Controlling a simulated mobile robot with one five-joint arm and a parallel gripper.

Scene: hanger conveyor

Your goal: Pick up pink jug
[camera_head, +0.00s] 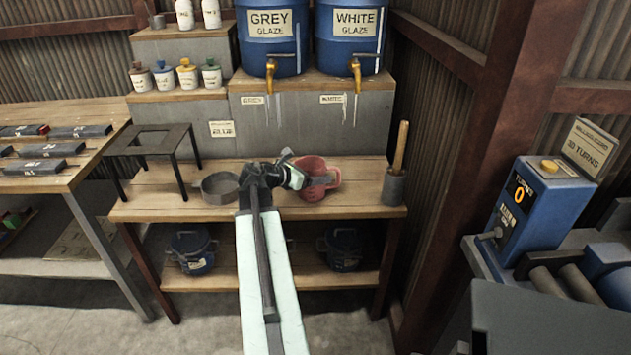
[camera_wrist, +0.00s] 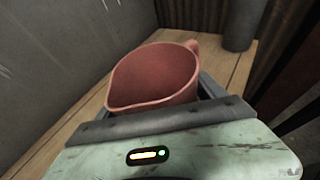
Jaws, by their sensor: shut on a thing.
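The pink jug (camera_head: 313,172) stands on the wooden bench below the glaze barrels. In the wrist view the jug (camera_wrist: 155,75) fills the space between my jaws, with its open mouth facing up and toward the camera. Its handle shows at the upper right of its rim. My gripper (camera_head: 318,181) reaches in from the left and is shut on the jug. The lower part of the jug is hidden behind the gripper in the wrist view. I cannot tell whether its base touches the bench.
A grey round bowl (camera_head: 219,187) and a black metal stand (camera_head: 152,145) are left of my gripper. A grey pot (camera_head: 393,187) with a wooden handle stands to the right. Blue barrels (camera_head: 268,38) with brass taps stand above. Lidded buckets (camera_head: 192,250) sit on the lower shelf.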

